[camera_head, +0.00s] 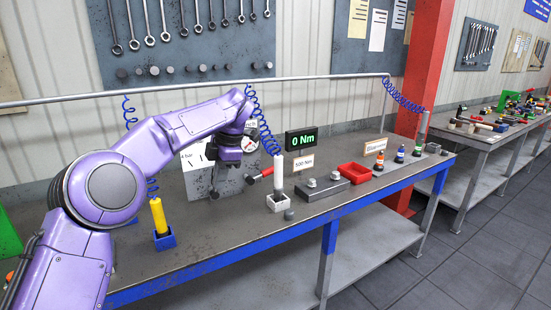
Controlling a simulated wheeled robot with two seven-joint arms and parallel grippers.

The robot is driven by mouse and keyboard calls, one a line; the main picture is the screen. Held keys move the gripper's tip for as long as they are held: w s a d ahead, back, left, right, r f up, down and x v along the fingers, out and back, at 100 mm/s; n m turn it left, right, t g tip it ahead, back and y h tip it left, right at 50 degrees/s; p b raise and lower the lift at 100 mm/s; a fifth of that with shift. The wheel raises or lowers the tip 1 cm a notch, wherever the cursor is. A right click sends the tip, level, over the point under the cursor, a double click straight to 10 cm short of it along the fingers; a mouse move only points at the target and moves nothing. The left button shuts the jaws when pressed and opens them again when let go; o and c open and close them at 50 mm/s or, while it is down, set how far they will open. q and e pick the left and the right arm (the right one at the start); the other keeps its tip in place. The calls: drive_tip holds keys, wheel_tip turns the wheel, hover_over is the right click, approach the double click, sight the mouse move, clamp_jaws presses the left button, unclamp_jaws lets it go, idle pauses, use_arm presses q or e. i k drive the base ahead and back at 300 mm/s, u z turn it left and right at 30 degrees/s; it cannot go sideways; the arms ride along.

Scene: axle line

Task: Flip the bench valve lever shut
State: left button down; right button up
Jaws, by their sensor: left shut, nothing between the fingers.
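The bench valve appears to be at the grey panel (200,178) on the workbench, with a round dial gauge (250,144) partly behind my arm. A lever with a red grip (267,172) sticks out at the panel's right side, slanting up to the right. The valve body is small and dark, and its details cannot be made out. My left gripper (230,160) is shut and empty, pointing down in front of the panel, left of the red grip and apart from it. My right gripper is out of view.
A white cylindrical tool (278,174) stands in a holder just right of the lever. A yellow tool (158,215) stands in a blue holder at left. A red tray (355,173) and bottles (380,159) are further right. The front bench top is mostly clear.

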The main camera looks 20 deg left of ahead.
sight(250, 180)
drive_tip(key=i, duration=1.4)
drive_tip(key=z, duration=0.1)
